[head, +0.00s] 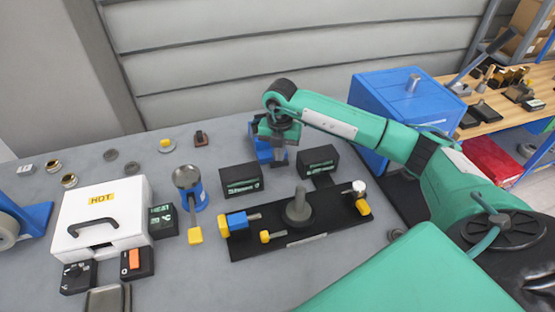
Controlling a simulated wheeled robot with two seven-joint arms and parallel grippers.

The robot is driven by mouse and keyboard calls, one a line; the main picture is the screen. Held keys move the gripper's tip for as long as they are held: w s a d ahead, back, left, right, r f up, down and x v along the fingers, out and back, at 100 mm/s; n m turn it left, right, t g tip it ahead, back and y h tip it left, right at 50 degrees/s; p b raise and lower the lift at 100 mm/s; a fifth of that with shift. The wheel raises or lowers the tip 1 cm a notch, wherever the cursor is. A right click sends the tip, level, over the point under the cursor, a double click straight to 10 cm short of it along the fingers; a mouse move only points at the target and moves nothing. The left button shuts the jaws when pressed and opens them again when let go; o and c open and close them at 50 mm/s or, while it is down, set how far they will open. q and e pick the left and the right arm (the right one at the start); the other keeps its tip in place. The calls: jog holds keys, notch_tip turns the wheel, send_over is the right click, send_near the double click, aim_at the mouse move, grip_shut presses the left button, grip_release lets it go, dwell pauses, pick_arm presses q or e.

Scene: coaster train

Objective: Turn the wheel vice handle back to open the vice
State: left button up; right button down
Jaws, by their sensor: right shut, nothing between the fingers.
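My right arm reaches in from the right. Its gripper (279,157) points down at the back middle of the bench, shut and empty. A blue device (262,150), possibly the wheel vice, stands right behind it and is partly hidden by it. I cannot make out its handle or jaws, or whether the gripper touches it. A black fixture plate (290,237) lies in front, with a grey post (299,208), a blue block with a yellow knob (236,221) and a white-topped yellow piece (360,196). My left gripper is not in view.
Black labelled boxes (241,180) and (318,161) stand close to the gripper. A white box marked HOT (101,216) and a blue cylinder (189,186) are at left. A large blue box (385,120) stands at right.

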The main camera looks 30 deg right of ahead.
notch_tip(320, 180, up, 7)
jog(key=p, duration=0.3)
jog(key=shift+d+p, duration=0.15)
jog(key=shift+p, duration=0.15)
dwell(0.5)
